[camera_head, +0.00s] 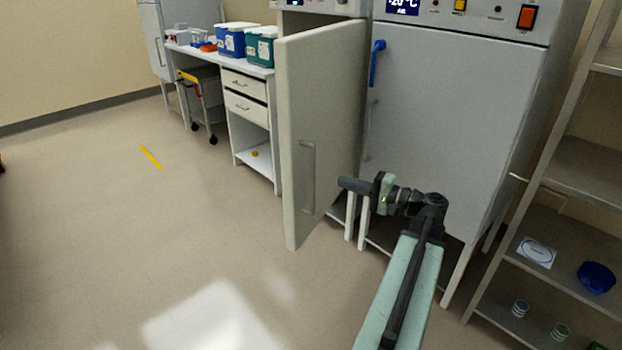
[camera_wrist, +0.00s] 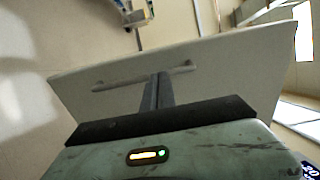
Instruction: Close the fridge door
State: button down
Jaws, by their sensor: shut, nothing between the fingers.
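The fridge door (camera_head: 335,110) is a pale grey panel standing open, jutting out from the fridge (camera_head: 325,5) whose front is mostly hidden behind it. Its face with the long bar handle (camera_head: 307,180) is toward my side. My gripper (camera_head: 345,184) is shut and empty, in front of the door's lower part, to the right of the handle. In the wrist view the closed fingers (camera_wrist: 158,80) point at the door face (camera_wrist: 215,70), and their tips overlap the handle (camera_wrist: 110,84). I cannot tell whether they touch.
A closed freezer (camera_head: 450,110) with a blue handle (camera_head: 376,62) stands right of the open door. A metal shelf rack (camera_head: 560,180) is at the right edge. A bench (camera_head: 245,70) with blue and teal boxes stands at the back left.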

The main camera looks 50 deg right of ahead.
aim_at(295, 168)
jog(key=x, duration=1.4)
